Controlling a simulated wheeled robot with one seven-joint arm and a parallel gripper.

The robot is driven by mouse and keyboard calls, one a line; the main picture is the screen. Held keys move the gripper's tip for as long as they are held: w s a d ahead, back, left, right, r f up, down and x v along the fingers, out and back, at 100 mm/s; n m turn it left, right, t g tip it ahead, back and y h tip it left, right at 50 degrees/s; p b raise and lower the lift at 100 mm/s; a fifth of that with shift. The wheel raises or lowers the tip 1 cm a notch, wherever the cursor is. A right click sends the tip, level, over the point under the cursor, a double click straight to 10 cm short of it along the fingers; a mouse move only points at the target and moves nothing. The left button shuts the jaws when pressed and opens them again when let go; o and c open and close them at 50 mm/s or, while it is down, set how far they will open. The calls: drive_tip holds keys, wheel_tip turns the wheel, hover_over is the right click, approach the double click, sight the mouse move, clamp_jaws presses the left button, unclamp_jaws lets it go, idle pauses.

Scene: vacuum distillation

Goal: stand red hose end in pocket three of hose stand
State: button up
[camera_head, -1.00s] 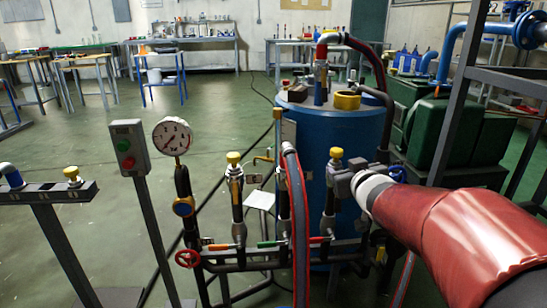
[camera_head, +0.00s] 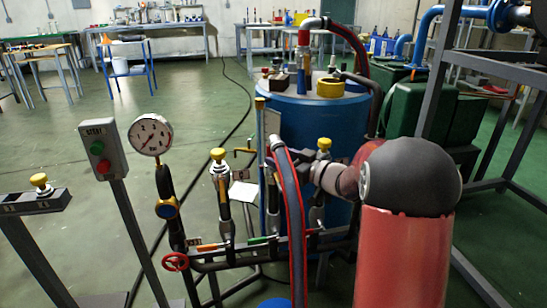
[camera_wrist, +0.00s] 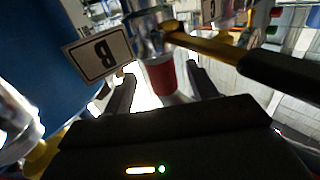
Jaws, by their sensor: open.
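A red-striped dark hose (camera_head: 292,215) arches up in the middle of the head view, with a metal fitting (camera_head: 276,143) at its top. In the wrist view a red collar (camera_wrist: 161,76) under a metal fitting (camera_wrist: 147,43) lies between the fingers of my gripper (camera_wrist: 162,92). My gripper is open, one finger on each side of the collar; I cannot tell whether they touch it. In the head view my gripper is mostly hidden behind the hose and valves. The hose stand (camera_head: 35,202) is at the left edge, partly cut off, with a yellow-knobbed piece (camera_head: 41,181) standing in it.
Yellow-capped valves (camera_head: 219,170) stand on the dark pipe rack beside a pressure gauge (camera_head: 150,135) and a button box (camera_head: 103,147). A blue drum (camera_head: 325,125) is behind them. A plate marked B (camera_wrist: 97,55) is close to my gripper. Open floor lies beyond at left.

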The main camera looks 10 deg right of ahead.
drive_tip(key=x, duration=0.3)
drive_tip(key=c, duration=1.2)
drive_tip(key=shift+r, duration=0.1)
clamp_jaws()
